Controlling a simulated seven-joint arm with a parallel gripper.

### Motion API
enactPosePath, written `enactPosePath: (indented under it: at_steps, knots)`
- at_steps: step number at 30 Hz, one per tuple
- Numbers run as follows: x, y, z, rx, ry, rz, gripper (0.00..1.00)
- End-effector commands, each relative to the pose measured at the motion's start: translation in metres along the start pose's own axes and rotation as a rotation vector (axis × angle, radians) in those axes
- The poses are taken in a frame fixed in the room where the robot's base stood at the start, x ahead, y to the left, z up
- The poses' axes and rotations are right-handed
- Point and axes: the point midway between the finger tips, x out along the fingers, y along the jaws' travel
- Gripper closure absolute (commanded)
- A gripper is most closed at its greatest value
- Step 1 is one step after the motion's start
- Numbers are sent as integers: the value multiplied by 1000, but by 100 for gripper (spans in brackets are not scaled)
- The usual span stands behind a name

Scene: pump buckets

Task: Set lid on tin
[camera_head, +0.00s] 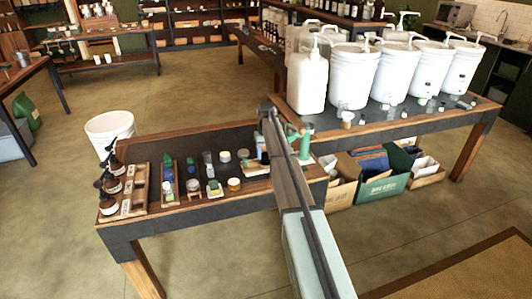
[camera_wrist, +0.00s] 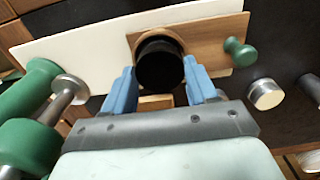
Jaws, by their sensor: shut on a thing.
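In the wrist view, my gripper (camera_wrist: 158,78) has its two blue fingers on either side of a black round piece (camera_wrist: 160,62) and is shut on it. The piece is dark, with a rounded rim. I cannot tell whether it is the lid or the tin, or whether another part lies beneath it. It is over a brown wooden plate (camera_wrist: 209,44) on a long white board (camera_wrist: 75,35); contact is not clear.
A green press-like device (camera_head: 304,142) stands beside my arm; green parts (camera_wrist: 22,100) are close left of my fingers. A green knob (camera_wrist: 240,52) and silver-topped jar (camera_wrist: 265,94) are right. Several small jars and pump bottles fill the left bench; white buckets (camera_head: 353,76) stand behind right.

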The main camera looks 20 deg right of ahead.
Motion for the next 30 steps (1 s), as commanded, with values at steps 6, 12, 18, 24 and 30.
enactPosePath:
  at_steps: [6, 12, 18, 24, 30]
  knots:
    - [3, 0, 0, 0, 0, 0, 69]
    - [5, 0, 0, 0, 0, 0, 69]
    - [8, 0, 0, 0, 0, 0, 69]
    - [8, 0, 0, 0, 0, 0, 69]
    - [8, 0, 0, 0, 0, 0, 34]
